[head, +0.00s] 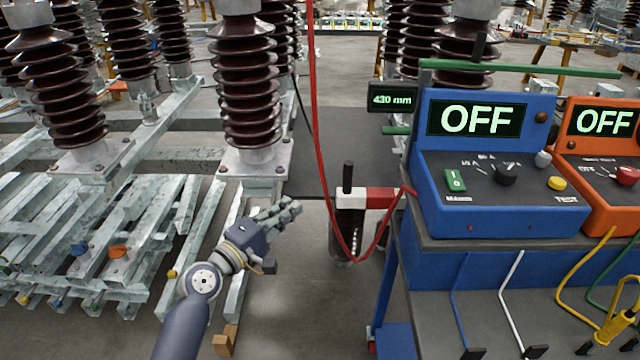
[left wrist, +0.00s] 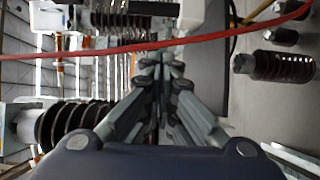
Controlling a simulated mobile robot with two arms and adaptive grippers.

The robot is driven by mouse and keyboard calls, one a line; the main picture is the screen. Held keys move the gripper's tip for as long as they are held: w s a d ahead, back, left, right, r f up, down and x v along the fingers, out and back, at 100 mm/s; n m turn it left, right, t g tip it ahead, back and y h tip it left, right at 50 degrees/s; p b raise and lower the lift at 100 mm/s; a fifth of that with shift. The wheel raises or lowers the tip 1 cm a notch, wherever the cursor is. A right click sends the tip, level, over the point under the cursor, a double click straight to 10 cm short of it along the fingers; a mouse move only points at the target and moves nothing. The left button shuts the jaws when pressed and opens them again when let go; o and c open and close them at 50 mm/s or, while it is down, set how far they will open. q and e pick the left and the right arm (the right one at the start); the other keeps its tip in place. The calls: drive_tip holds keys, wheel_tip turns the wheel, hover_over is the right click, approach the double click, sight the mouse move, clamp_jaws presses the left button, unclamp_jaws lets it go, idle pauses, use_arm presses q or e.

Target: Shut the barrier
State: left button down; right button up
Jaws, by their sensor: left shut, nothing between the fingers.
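A short red-and-white bar (head: 380,198), which looks like the barrier, shows in the head view left of the blue device. A black upright handle (head: 348,178) stands at its white end, above a dark ribbed post. My left gripper (head: 296,208) is shut and empty, left of the bar and apart from it. In the left wrist view the closed fingers (left wrist: 160,60) point away with nothing between them. I cannot clearly make out the bar in that view. My right gripper is not in view.
A red cable (head: 316,120) hangs between gripper and bar; it also crosses the left wrist view (left wrist: 120,48). A blue device (head: 490,195) reading OFF and an orange one (head: 600,205) stand on a cart at right. Brown insulators (head: 247,90) and metal frames (head: 75,235) fill the left.

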use_arm(q)
drive_tip(key=w+d+p, duration=0.1)
drive_tip(key=w+d, duration=0.7)
drive_tip(key=shift+d, duration=0.4)
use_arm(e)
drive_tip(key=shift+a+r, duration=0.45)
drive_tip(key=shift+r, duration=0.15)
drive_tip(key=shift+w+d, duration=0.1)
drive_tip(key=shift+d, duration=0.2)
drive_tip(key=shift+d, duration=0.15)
